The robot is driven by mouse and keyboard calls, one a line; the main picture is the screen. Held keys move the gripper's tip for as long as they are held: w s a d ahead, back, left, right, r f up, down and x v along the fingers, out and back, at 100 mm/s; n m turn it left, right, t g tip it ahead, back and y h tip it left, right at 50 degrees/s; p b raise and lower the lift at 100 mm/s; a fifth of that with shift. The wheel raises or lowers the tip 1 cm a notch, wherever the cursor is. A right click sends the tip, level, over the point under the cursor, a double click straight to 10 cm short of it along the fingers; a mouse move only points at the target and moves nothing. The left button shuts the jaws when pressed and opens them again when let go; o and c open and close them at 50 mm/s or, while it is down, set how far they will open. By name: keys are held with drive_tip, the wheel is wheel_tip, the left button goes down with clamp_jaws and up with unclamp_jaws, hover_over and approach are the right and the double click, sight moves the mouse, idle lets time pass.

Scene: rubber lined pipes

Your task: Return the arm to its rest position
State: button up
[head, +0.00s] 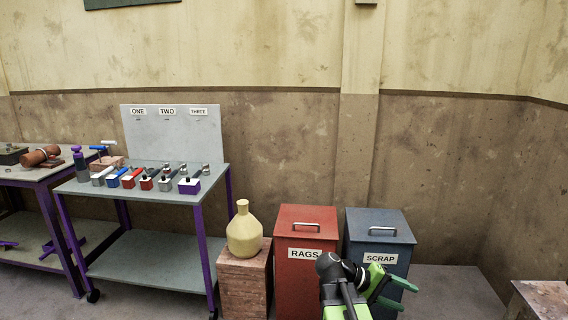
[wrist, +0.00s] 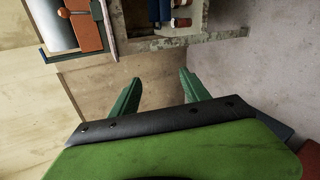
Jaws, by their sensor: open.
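My arm shows at the bottom of the head view, in front of the red and blue bins. My gripper (head: 402,294) has green fingers that stand apart, with nothing between them. In the wrist view my gripper (wrist: 160,88) also shows its two green fingers spread apart and empty. The fingers touch nothing that I can see.
A red RAGS bin (head: 306,266) and a blue SCRAP bin (head: 380,230) stand behind my arm. A yellow jug (head: 244,232) sits on a brick-like block (head: 243,281). A purple-legged cart (head: 150,248) with several small tools stands left. A worn block (head: 540,300) is at lower right.

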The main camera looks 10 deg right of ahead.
drive_tip(key=w+a+f+n+t+y, duration=0.15)
drive_tip(key=a+f+y, duration=0.5)
drive_tip(key=a, duration=0.65)
drive_tip(key=w+a+f+t+y, duration=0.15)
drive_tip(key=a+f+y, duration=0.45)
drive_tip(key=a, duration=0.8)
wheel_tip(320, 180, up, 19)
drive_tip(key=a+p, duration=0.1)
drive_tip(key=p, duration=1.9)
drive_tip(key=shift+a, duration=0.15)
drive_tip(key=shift+c, duration=0.2)
